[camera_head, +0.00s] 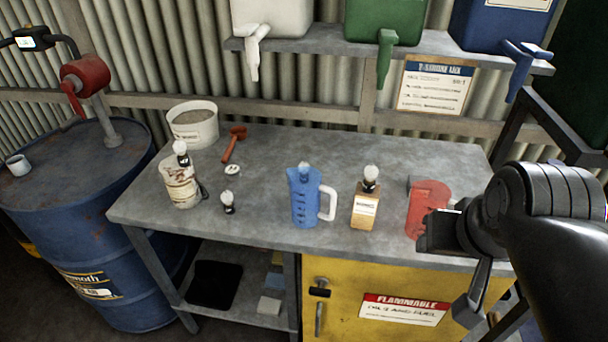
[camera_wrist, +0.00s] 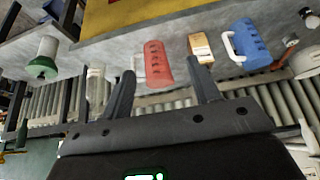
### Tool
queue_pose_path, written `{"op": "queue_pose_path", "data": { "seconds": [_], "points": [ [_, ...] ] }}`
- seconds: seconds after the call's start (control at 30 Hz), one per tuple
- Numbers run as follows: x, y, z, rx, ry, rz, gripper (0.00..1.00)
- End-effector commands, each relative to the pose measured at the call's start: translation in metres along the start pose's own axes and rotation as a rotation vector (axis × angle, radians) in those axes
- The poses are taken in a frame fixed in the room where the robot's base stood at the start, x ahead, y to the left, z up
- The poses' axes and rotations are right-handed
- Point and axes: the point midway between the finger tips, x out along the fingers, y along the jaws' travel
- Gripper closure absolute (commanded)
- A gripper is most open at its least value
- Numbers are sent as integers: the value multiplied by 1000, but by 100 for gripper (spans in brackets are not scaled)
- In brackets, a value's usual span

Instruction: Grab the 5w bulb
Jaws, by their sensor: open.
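Several bulbs with white globes and dark bases show in the head view; no wattage marking is readable, so I cannot tell which is 5w. One bulb (camera_head: 228,203) is on the bench. One bulb (camera_head: 181,150) is at the top of a stained white container (camera_head: 183,187). One bulb (camera_head: 370,176) is on a tan labelled box (camera_head: 363,212). My gripper (camera_head: 438,235) is at the bench's right side by a red jug (camera_head: 422,205). In the wrist view my gripper (camera_wrist: 160,68) is open, with the red jug beyond its fingers.
The grey bench (camera_head: 270,155) also bears a white bucket (camera_head: 193,128), a red hammer-like tool (camera_head: 233,145) and a small white round item (camera_head: 232,170). A shelf (camera_head: 330,45) with spouted containers overhangs the back. A blue drum (camera_head: 85,200) stands left.

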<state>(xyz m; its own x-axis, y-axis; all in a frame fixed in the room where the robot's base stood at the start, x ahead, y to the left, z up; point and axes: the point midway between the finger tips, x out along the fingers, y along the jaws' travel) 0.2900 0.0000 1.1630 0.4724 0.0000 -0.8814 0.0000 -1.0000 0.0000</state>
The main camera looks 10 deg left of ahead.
Motion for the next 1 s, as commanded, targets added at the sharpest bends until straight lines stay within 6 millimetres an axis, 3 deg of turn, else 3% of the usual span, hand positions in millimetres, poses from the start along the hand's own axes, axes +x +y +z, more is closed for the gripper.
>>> {"op": "queue_pose_path", "data": {
  "seconds": [0.03, 0.27, 0.47, 0.77, 1.0],
  "points": [
    [-12, -1, -11, 0, 1, -1, 44],
    [-9, -16, -72, 24, -33, -6, 44],
    [2, -41, -137, 53, -58, -3, 44],
    [38, -100, -226, 95, -88, 16, 44],
    [83, -164, -281, 125, -103, 39, 44]
  ]
}}
